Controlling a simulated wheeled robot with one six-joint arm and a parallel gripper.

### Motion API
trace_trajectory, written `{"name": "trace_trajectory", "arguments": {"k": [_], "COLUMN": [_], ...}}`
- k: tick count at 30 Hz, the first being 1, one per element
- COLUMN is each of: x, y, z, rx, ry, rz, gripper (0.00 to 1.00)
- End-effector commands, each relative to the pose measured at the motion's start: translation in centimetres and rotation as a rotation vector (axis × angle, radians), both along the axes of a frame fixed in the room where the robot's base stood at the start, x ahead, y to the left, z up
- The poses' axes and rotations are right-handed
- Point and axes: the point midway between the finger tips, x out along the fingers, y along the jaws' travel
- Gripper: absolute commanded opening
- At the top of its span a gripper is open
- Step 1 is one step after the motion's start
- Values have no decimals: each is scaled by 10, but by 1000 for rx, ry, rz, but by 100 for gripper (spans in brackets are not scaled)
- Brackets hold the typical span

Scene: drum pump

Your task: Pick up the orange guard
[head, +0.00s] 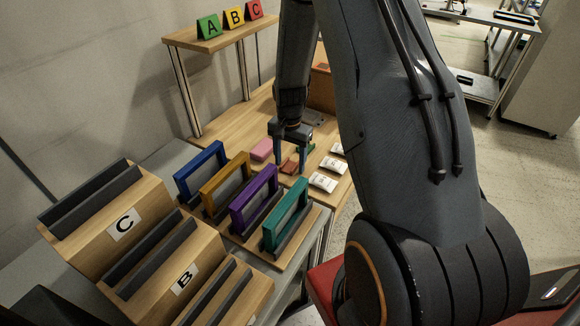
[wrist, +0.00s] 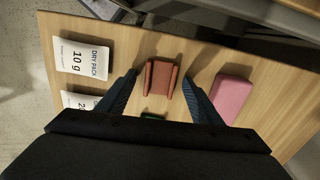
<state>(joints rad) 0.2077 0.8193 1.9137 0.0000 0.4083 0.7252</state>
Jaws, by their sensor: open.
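A small rust-orange channel-shaped piece with two raised side walls (wrist: 160,77), which looks like the orange guard, lies on the wooden table top. It also shows, partly covered, in the head view (head: 289,166). My gripper (wrist: 160,80) is open, with one blue finger on either side of the piece and a visible gap to each side wall. In the head view my gripper (head: 291,160) points down over the piece. I cannot tell exactly how high the fingertips are above the table.
A pink block (wrist: 232,98) lies right of the right finger. White packets (wrist: 82,60) lie on the left. A green item (wrist: 152,116) is mostly hidden by my gripper. Blue, amber (head: 225,187), purple and teal frames stand in a wooden rack nearby, beside lettered wooden blocks (head: 122,225).

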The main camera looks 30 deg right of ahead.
Motion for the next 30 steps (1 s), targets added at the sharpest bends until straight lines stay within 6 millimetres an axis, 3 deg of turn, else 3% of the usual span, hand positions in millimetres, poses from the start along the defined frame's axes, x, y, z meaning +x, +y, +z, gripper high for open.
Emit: {"name": "trace_trajectory", "arguments": {"k": [1,8,20,30], "x": [0,0,1,2], "y": [0,0,0,0], "z": [0,0,6,44], "rx": [0,0,0,-1], "ry": [0,0,-1,-3], "rz": [0,0,0,0], "gripper": [54,16,16,16]}}
